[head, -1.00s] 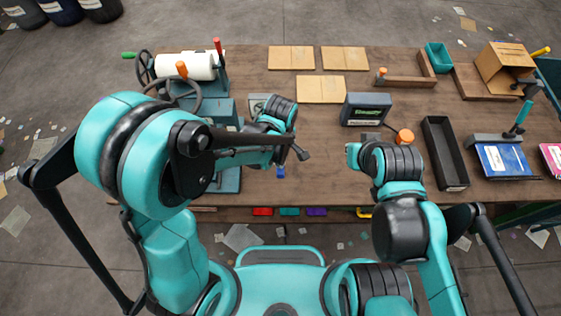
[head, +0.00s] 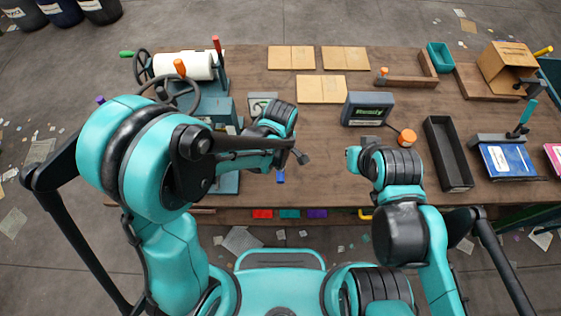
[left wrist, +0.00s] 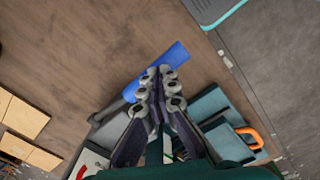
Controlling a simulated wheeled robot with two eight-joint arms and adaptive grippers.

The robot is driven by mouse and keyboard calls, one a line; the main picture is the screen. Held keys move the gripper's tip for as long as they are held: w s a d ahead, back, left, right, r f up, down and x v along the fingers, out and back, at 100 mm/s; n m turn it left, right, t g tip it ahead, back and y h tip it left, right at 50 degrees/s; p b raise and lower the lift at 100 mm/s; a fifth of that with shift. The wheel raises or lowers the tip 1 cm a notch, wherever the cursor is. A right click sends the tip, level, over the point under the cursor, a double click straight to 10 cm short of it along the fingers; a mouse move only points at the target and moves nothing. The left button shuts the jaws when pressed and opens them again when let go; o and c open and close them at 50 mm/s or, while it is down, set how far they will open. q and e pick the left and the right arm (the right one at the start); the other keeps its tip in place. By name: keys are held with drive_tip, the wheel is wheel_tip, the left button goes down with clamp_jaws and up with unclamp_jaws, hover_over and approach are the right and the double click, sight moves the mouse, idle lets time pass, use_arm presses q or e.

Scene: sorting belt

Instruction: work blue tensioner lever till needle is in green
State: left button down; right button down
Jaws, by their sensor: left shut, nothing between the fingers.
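The blue tensioner lever's handle (left wrist: 158,75) lies across the middle of the left wrist view, its dark shaft running down-left. In the head view a small blue end (head: 281,177) shows below my left forearm. My left gripper (left wrist: 159,84) is shut and empty, its fingertips at the blue handle; I cannot tell whether they touch it. A pale gauge (head: 262,98) shows partly behind my left wrist, and a white dial face (left wrist: 92,162) is cut off in the left wrist view. Its needle cannot be read. My right gripper (head: 353,158) is over the table, its fingers unclear.
A roller machine with handwheels (head: 186,66) stands at the back left. A dark display box (head: 367,108), an orange knob (head: 407,137) and a black tray (head: 447,153) are to the right. Tan cards (head: 320,88) lie at the back. The table's front middle (head: 320,185) is clear.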

use_arm(q)
drive_tip(key=shift+f+b, duration=1.55)
drive_tip(key=shift+f, duration=0.25)
wheel_tip(320, 180, up, 14)
drive_tip(key=p, duration=1)
drive_tip(key=shift+r+p, duration=0.2)
drive_tip(key=shift+p, duration=0.15)
idle(0.5)
drive_tip(key=s+a+m+t+b, duration=0.2)
drive_tip(key=a+m+b, duration=0.4)
drive_tip(key=a, duration=0.3)
drive_tip(key=s+a+f+m+t+b, duration=0.1)
drive_tip(key=s+a+m+t+b, duration=0.2)
drive_tip(key=a+m+t+b, duration=0.2)
drive_tip(key=a+m+b, duration=0.1)
drive_tip(key=a+b, duration=0.2)
drive_tip(key=shift+a+f+b, duration=0.3)
drive_tip(key=shift+a+b, duration=0.1)
